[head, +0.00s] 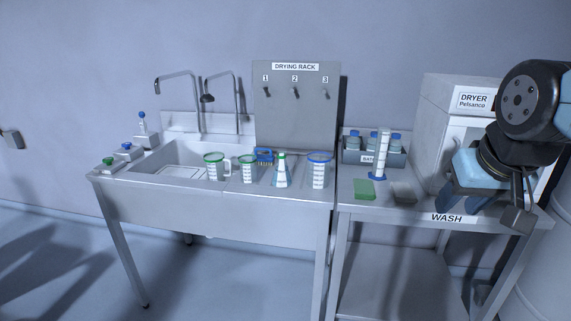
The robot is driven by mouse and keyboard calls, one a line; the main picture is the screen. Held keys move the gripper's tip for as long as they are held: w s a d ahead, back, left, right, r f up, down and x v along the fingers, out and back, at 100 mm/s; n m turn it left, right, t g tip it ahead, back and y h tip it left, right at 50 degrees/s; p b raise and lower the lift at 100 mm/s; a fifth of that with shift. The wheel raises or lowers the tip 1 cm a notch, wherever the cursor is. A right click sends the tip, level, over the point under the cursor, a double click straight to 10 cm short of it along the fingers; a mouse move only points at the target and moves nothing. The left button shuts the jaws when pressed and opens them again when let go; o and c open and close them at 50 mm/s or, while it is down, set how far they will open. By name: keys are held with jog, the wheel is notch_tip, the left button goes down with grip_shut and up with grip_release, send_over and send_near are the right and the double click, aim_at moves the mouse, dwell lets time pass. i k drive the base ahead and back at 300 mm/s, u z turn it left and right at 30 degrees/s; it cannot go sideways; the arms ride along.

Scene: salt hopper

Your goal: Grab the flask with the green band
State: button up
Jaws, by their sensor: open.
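A conical flask (282,174) with a green band at its neck stands upright near the front edge of the sink unit, between a green-rimmed beaker (248,170) on its left and a blue-rimmed beaker (319,171) on its right. Its lower part looks bluish. My gripper (518,212) is at the far right, over the right end of the wash table, well away from the flask. It is open, with nothing seen between the fingers.
A green-rimmed jug (215,167) and a blue brush (264,156) are also near the flask. The wash table (410,212) holds a green sponge (364,190), a measuring cylinder (383,155), a bottle bin (358,155) and a dryer (450,110). A drying rack (297,110) stands behind.

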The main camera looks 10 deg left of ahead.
aim_at(281, 177)
jog(key=i, duration=1)
